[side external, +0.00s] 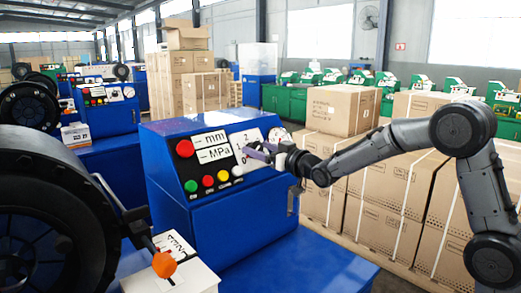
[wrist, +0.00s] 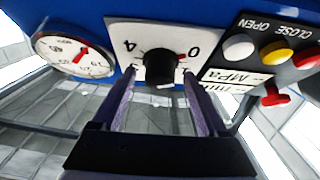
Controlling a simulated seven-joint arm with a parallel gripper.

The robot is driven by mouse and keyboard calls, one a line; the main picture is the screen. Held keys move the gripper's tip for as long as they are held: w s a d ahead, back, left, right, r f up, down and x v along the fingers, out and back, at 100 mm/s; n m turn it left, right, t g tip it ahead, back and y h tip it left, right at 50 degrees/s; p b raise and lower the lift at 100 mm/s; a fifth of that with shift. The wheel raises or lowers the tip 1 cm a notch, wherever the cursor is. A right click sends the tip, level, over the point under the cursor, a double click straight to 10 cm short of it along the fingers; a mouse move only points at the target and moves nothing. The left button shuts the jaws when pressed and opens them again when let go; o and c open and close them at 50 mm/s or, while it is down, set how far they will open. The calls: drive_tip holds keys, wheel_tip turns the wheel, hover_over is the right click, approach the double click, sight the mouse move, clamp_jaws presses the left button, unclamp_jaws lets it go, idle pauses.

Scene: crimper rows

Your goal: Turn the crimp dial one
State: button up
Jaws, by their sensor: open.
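The crimp dial is a black round knob (wrist: 160,68) on a white plate (wrist: 122,32) on the blue machine's panel. In the wrist view, which looks upside down, the figures 4 and 0 show, and a small red mark sits beside the knob near the 0. My gripper (wrist: 159,80) is open, with one finger on each side of the knob; whether they touch it I cannot tell. In the side view my gripper (side external: 257,150) is at the dial plate (side external: 243,139) and hides the knob.
A round gauge (wrist: 75,55) with a red needle is beside the dial plate. On the other side are a red button (side external: 185,148), a mm/MPa label (side external: 212,147) and several coloured buttons below. Cartons (side external: 340,108) stand behind my arm. An orange knob (side external: 164,264) is at the front.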

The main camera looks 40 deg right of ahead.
drive_tip(key=shift+c, duration=0.3)
clamp_jaws()
drive_tip(key=shift+m, duration=0.3)
drive_tip(key=m+h, duration=0.1)
drive_tip(key=m, duration=0.1)
drive_tip(key=m+h, duration=0.2)
drive_tip(key=m+g+h, duration=0.1)
drive_tip(key=m, duration=0.2)
drive_tip(key=shift+a+h, duration=0.3)
drive_tip(key=m+g+h, duration=0.1)
drive_tip(key=m, duration=0.2)
drive_tip(key=m+g+h, duration=0.1)
drive_tip(key=m, duration=0.2)
drive_tip(key=m+g+h, duration=0.1)
drive_tip(key=m+g, duration=0.1)
drive_tip(key=shift+w+a+r+m, duration=0.2)
drive_tip(key=shift+r+m, duration=0.1)
drive_tip(key=shift+m, duration=0.1)
drive_tip(key=m+g, duration=0.3)
drive_tip(key=m, duration=0.2)
drive_tip(key=shift+r+m, duration=0.15)
drive_tip(key=shift+m, duration=0.15)
drive_tip(key=m+g, duration=0.1)
drive_tip(key=m, duration=0.1)
drive_tip(key=m+g+y, duration=0.1)
drive_tip(key=m+g, duration=0.1)
drive_tip(key=shift+w+d+r+m, duration=0.1)
drive_tip(key=shift+d+m, duration=0.1)
drive_tip(key=shift+m, duration=0.2)
